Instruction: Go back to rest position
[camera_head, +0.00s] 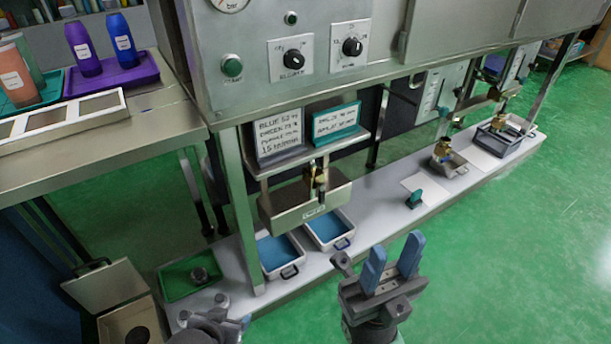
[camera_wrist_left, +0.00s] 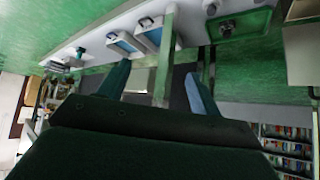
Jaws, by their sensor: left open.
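My left gripper (camera_head: 240,325) is at the bottom edge of the head view, in front of the steel machine's lower shelf, and is mostly cut off. In the left wrist view its two blue fingers (camera_wrist_left: 158,88) stand apart with nothing held between them. My right gripper (camera_head: 392,262) is right of it in the head view, in front of the shelf's edge. Its two blue fingers point up and are apart, with nothing between them.
The low white shelf (camera_head: 385,232) holds blue-lined trays (camera_head: 328,230), a green tray (camera_head: 178,284) and a small green part (camera_head: 414,199). A steel post (camera_head: 243,215) stands near my left gripper. Green floor (camera_head: 520,260) is clear at right.

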